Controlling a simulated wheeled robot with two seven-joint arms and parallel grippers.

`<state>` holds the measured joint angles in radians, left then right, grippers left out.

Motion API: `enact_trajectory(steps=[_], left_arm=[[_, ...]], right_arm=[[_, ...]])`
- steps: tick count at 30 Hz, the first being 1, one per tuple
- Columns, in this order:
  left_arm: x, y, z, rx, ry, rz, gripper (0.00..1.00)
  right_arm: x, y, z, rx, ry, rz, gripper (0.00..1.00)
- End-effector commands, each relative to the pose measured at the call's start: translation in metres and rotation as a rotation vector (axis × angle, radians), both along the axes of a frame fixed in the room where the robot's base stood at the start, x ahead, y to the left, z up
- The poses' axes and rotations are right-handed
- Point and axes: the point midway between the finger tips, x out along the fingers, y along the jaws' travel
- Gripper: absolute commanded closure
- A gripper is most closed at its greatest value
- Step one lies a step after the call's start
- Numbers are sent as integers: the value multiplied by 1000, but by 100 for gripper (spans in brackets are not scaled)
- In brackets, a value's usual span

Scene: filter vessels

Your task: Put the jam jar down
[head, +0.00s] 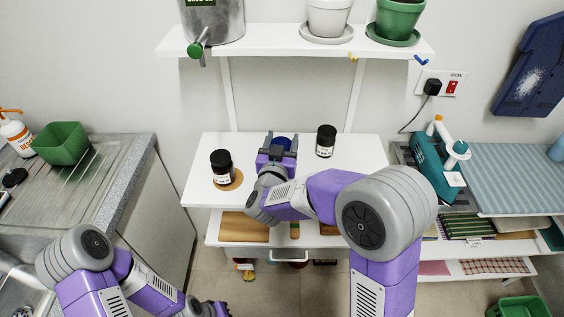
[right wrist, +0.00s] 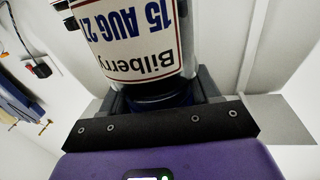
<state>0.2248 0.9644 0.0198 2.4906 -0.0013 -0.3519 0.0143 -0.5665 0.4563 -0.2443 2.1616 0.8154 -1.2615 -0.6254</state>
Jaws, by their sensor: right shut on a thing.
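My right gripper (head: 279,148) is shut on the jam jar (head: 284,140), over the back middle of the white table (head: 360,158). In the head view mostly its dark blue lid shows behind the fingers. In the right wrist view the jar (right wrist: 140,35) fills the top, its cream label reading "Bilberry" and "15 AUG" upside down, between the fingers (right wrist: 160,98). I cannot tell if its base touches the table. My left gripper (head: 215,308) is only partly visible at the bottom edge, away from the table.
A dark jar with a black lid (head: 221,164) stands on the left by a round cork mat (head: 236,183). Another dark jar (head: 325,140) stands right of my gripper. A shelf with a metal vessel (head: 215,22) and pots hangs above. The table's right part is clear.

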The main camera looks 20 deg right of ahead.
Motion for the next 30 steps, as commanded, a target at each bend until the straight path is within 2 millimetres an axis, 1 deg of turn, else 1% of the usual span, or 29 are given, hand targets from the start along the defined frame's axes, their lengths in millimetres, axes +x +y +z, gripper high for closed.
enact_trajectory(steps=[1, 5, 12, 20, 24, 25, 29, 30], left_arm=[[0, 0, -3, 0, 0, 0, 100], [0, 0, -5, 0, 0, 0, 100], [0, 0, -18, 0, 0, 0, 100], [0, 0, -17, 0, 0, 0, 100], [0, 0, -21, 0, 0, 0, 100], [0, 0, -20, 0, 0, 0, 100], [0, 0, -20, 0, 0, 0, 100], [0, 0, -20, 0, 0, 0, 100]], right_arm=[[0, 0, -5, 0, -3, -1, 89], [0, 0, -13, 0, -3, 0, 89], [0, 0, -44, -1, -3, 1, 89], [0, 0, -44, 1, -6, 1, 89], [0, 0, -49, 1, -5, 1, 89], [0, 0, -49, 1, -2, 1, 36], [0, 0, -49, 1, -2, 1, 16], [0, 0, -49, 1, -2, 1, 14]])
